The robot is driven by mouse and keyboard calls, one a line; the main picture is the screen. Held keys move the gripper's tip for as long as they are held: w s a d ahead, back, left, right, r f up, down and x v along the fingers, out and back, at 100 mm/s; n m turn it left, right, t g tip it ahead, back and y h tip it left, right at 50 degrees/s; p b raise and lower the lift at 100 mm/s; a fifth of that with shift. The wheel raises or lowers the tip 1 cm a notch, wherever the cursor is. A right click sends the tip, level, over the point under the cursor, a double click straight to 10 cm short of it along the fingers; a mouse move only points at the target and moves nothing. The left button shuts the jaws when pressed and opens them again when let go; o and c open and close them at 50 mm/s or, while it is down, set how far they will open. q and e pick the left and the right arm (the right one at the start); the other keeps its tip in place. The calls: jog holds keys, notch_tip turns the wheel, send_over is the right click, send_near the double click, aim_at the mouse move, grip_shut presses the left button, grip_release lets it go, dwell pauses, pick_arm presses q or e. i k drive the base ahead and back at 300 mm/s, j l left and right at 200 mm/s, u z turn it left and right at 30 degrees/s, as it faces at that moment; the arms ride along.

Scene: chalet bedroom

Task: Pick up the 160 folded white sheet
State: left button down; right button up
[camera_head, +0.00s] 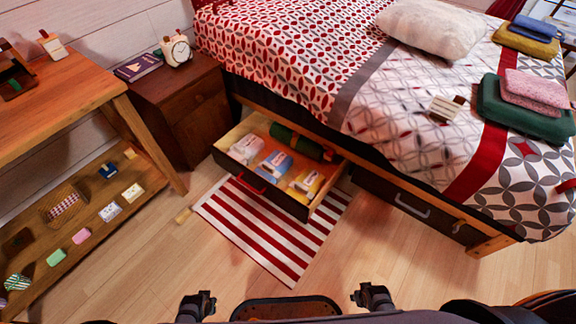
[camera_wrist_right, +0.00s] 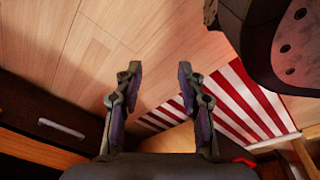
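A folded white sheet (camera_head: 246,148) with a label lies in the open drawer (camera_head: 318,200) under the bed, at its left end. The label is too small to read. A folded blue piece (camera_head: 276,164) and a folded yellow piece (camera_head: 304,184) lie beside it. My right gripper (camera_wrist_right: 159,84) is open and empty above the floor in the right wrist view. In the head view it is at the bottom edge (camera_head: 372,296), well apart from the drawer. My left gripper (camera_head: 197,305) is also at the bottom edge, and its fingers are too small to judge.
A dark green roll (camera_head: 297,142) lies at the drawer's back. A striped rug (camera_head: 270,230) lies under and before the drawer. A wooden shelf table (camera_head: 60,95) stands at left, a nightstand (camera_head: 185,105) beside the bed. The floor (camera_head: 140,265) in front is mostly clear.

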aim_at(244, 151)
jog(key=i+j+u, duration=0.8)
jog(key=u, duration=0.15)
